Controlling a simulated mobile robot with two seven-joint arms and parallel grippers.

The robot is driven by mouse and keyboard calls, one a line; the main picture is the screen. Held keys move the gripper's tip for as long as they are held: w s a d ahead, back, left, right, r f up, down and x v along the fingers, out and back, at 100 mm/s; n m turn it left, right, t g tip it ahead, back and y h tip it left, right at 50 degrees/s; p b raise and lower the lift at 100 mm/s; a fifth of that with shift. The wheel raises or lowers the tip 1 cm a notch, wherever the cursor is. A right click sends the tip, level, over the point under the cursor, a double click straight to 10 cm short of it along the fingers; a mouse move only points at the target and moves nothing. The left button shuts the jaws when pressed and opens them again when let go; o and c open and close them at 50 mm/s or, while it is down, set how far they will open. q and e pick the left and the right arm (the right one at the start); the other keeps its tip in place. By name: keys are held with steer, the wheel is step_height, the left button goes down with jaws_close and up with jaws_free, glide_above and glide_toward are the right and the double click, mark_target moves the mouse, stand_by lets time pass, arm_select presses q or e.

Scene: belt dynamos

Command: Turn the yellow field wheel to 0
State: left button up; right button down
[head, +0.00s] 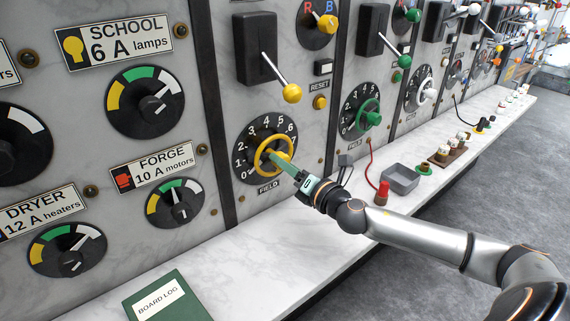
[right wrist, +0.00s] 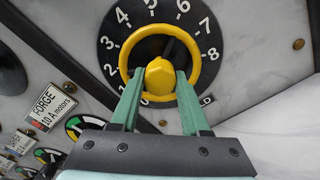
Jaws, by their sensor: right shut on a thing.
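The yellow field wheel (head: 291,147) is a ring with a central hub, mounted on a black numbered dial (head: 247,139) on the marble panel, above a FIELD label. It also shows in the right wrist view (right wrist: 212,67), with its yellow hub (right wrist: 160,73) facing the camera. My right gripper (head: 273,157) reaches in from the right, its green fingers inside the ring. In the right wrist view the fingers (right wrist: 159,82) are closed on both sides of the hub. A dark spoke slants up-right from the hub; I cannot tell the wheel's reading. My left gripper is out of view.
A yellow-knobbed lever (head: 291,93) and a yellow button (head: 320,102) sit above the wheel. A green wheel (head: 371,118) is on the neighbouring panel. The ledge below holds a green board log (head: 160,303), a red plug (head: 382,193) and a grey tray (head: 402,179).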

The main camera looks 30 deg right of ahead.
steer(key=shift+c, duration=1.9)
jaws_free()
steer(key=s+d+b, duration=0.1)
steer(key=s, duration=1.1)
steer(key=shift+s, duration=0.25)
